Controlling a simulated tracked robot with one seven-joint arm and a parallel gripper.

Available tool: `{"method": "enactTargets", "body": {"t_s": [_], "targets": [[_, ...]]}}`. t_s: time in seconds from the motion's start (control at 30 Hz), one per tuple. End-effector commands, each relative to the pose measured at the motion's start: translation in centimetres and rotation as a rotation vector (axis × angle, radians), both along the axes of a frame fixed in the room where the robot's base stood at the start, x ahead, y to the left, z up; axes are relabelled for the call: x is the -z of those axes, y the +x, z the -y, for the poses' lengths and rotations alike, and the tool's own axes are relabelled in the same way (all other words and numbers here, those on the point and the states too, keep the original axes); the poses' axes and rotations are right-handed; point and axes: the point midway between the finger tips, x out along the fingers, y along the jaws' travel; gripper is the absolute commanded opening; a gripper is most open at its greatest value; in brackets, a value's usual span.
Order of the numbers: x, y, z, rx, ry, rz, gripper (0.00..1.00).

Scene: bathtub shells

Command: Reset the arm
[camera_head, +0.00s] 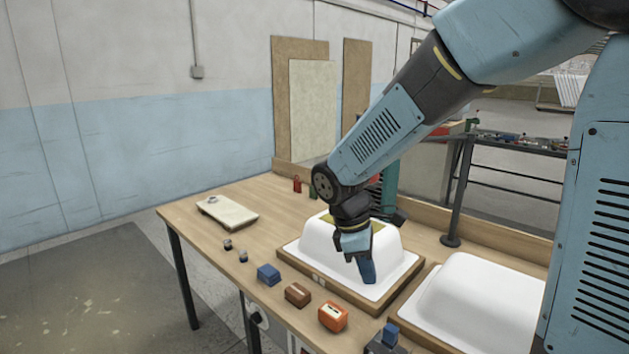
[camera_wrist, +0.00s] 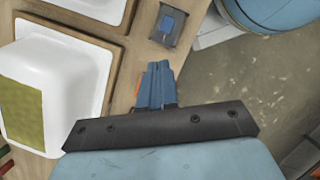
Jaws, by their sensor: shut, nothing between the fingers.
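My gripper (camera_head: 367,272) hangs at the end of my arm, fingers pointing down, in front of a white bathtub shell (camera_head: 396,253) in the head view. In the wrist view my gripper (camera_wrist: 158,70) has its blue fingers together with nothing between them. The shell shows to the left there (camera_wrist: 70,80), with a green-yellow patch (camera_wrist: 22,110) on it. Whether the fingertips touch the shell I cannot tell. A second white shell (camera_head: 485,298) lies to the right in its own wooden frame.
Along the table's (camera_head: 185,217) front edge stand a blue block (camera_head: 269,274), a brown block (camera_head: 298,295), an orange block (camera_head: 333,316) and a dark piece with a blue top (camera_head: 388,338). A pale board (camera_head: 228,212) lies at the left end. A post (camera_head: 455,200) rises behind the shells.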

Motion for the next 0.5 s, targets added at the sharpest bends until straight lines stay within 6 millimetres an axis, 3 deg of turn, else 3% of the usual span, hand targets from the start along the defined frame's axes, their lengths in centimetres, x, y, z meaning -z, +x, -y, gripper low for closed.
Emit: {"method": "enactTargets", "body": {"t_s": [0.5], "targets": [[-8.2, -4.5, 8.0, 0.648, 0.281, 0.322, 0.0]]}}
